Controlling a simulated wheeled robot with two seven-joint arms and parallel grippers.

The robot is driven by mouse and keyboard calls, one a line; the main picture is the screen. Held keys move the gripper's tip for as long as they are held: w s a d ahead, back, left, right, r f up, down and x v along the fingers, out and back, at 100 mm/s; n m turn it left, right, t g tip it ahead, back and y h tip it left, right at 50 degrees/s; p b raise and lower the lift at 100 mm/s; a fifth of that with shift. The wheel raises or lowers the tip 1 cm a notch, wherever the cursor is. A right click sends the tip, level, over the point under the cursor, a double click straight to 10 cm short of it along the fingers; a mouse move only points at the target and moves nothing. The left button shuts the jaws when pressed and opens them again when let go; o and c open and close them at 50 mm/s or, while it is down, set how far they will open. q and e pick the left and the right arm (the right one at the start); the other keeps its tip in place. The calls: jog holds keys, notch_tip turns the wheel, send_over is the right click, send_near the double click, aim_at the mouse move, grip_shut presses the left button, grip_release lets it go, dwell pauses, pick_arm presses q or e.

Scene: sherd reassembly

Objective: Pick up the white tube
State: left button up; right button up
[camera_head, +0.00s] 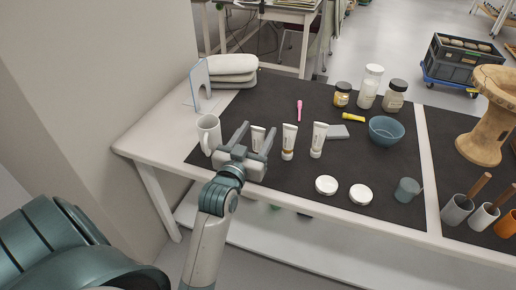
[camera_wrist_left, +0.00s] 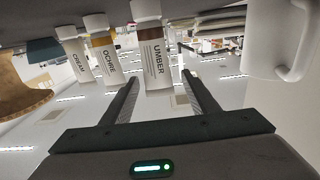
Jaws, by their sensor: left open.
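Three white-bodied tubes stand upright in a row on the dark mat. The left tube (camera_head: 258,138), labelled UMBER, also shows in the left wrist view (camera_wrist_left: 153,55). The middle tube (camera_head: 289,138) reads OCHRE in the wrist view (camera_wrist_left: 104,48). The right tube (camera_head: 318,138) reads CREAM in the wrist view (camera_wrist_left: 75,60). My left gripper (camera_head: 255,133) is open, its fingers pointing at the UMBER tube, one on each side of it in the wrist view (camera_wrist_left: 160,77). The head view hides that tube's lower part behind the gripper. My right gripper is not in view.
A white mug (camera_head: 209,134) stands close left of my left gripper. White round lids (camera_head: 326,185), a grey block (camera_head: 338,132) and a blue bowl (camera_head: 386,130) lie to the right. Jars (camera_head: 370,87) stand behind. The mat in front of the right tubes is partly free.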

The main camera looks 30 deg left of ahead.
pick_arm(q)
jog(key=x, duration=0.4)
jog(key=shift+w, duration=0.25)
jog(key=c, duration=1.1)
